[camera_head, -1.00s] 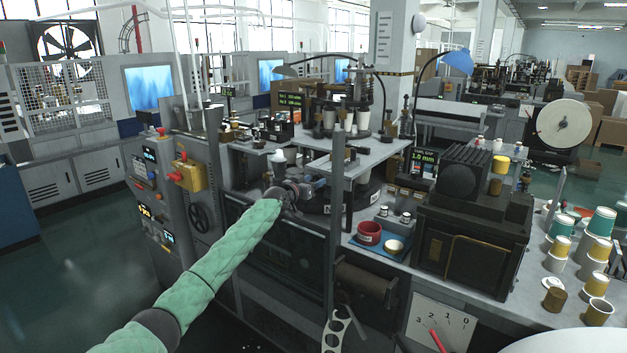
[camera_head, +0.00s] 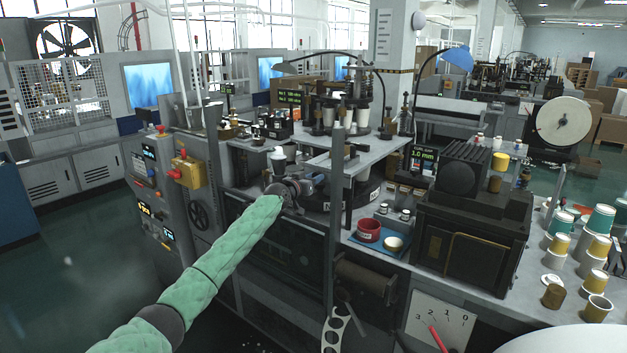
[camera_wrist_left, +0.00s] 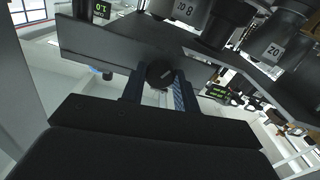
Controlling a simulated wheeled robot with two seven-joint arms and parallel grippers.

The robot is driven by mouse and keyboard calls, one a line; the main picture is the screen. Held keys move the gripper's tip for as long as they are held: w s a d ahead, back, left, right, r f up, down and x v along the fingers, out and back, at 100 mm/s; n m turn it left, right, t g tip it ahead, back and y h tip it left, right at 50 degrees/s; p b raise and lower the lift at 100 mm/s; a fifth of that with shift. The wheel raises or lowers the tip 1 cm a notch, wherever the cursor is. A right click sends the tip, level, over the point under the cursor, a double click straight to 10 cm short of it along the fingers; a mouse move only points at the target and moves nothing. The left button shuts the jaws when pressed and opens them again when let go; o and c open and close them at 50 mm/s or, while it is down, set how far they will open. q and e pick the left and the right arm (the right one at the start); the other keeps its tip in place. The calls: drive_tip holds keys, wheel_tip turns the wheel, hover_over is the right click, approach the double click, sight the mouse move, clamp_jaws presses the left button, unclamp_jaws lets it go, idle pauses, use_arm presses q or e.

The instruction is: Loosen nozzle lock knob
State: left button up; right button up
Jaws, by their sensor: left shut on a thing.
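The nozzle lock knob appears to be the dark round knob (camera_wrist_left: 160,73) in the left wrist view. It sits between the two fingers of my left gripper (camera_wrist_left: 158,88), which is shut on it. A flat dark plate lies just behind the knob. In the head view my left gripper (camera_head: 303,187) reaches in at the machine, beside the round dark turret under the raised grey shelf. The knob is hidden there by the gripper and wrist. My right gripper is not in view.
A vertical grey post (camera_head: 337,220) stands just right of my left gripper. A grey shelf (camera_head: 350,154) is above it. Numbered dark cylinders (camera_wrist_left: 182,10) hang close above the fingers in the wrist view.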

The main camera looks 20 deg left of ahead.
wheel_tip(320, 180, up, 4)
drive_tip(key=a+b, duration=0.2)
use_arm(q)
drive_tip(key=n+p, duration=0.6)
drive_tip(key=n, duration=1.5)
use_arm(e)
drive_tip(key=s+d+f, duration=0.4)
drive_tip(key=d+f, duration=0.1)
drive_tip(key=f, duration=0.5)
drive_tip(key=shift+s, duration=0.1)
use_arm(q)
drive_tip(key=o, duration=1)
drive_tip(key=shift+c, duration=0.2)
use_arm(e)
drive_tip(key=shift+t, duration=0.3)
